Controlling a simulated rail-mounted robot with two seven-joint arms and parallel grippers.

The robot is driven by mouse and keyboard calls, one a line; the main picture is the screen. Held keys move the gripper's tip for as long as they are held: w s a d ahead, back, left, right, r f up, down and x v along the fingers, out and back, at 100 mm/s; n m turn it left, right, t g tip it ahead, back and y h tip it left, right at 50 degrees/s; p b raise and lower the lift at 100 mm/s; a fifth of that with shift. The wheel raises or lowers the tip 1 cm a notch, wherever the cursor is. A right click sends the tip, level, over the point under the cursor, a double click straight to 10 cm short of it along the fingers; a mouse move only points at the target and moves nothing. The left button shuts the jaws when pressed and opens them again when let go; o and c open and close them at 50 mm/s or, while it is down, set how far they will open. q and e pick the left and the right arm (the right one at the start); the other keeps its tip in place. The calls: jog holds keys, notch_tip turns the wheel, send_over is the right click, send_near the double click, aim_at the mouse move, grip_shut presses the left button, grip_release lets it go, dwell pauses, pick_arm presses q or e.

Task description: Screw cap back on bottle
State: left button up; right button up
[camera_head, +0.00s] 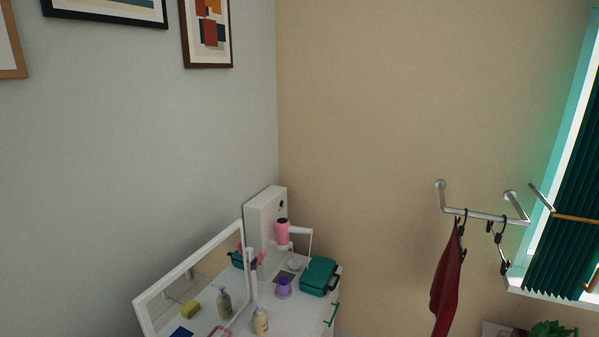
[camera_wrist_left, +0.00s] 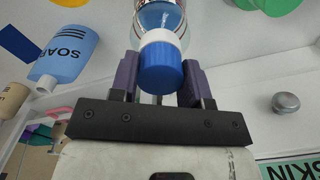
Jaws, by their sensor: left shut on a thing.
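In the left wrist view, my left gripper (camera_wrist_left: 161,76) has a purple pad on each side of a bottle cap and is shut on it. The cap (camera_wrist_left: 160,62) is blue with a white band. The bottle (camera_wrist_left: 160,14), clear with blue in it, lines up directly beyond the cap and is cut off by the top edge. The cap meets the bottle's neck in the picture; I cannot tell whether the threads are engaged. I cannot make out this bottle in the head view. Neither gripper shows there, and my right gripper is in no frame.
In the wrist view, a blue soap bottle (camera_wrist_left: 68,52) and a beige bottle (camera_wrist_left: 12,99) are at left, a round knob (camera_wrist_left: 286,103) at right. The head view shows a white dresser with a mirror (camera_head: 195,282), a pink hair dryer (camera_head: 282,232) and a teal case (camera_head: 319,276).

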pick_arm(q)
jog(key=m, duration=0.3)
jog(key=shift+c, duration=0.3)
jog(key=m, duration=0.3)
grip_shut()
jog(key=shift+m, duration=0.8)
jog(key=m, duration=0.4)
jog(key=shift+f+b, duration=0.1)
jog(key=shift+b, duration=0.3)
jog(key=m, duration=0.5)
jog(key=shift+m, duration=0.3)
jog(key=o, duration=1.4)
grip_release()
jog(key=shift+c, duration=0.2)
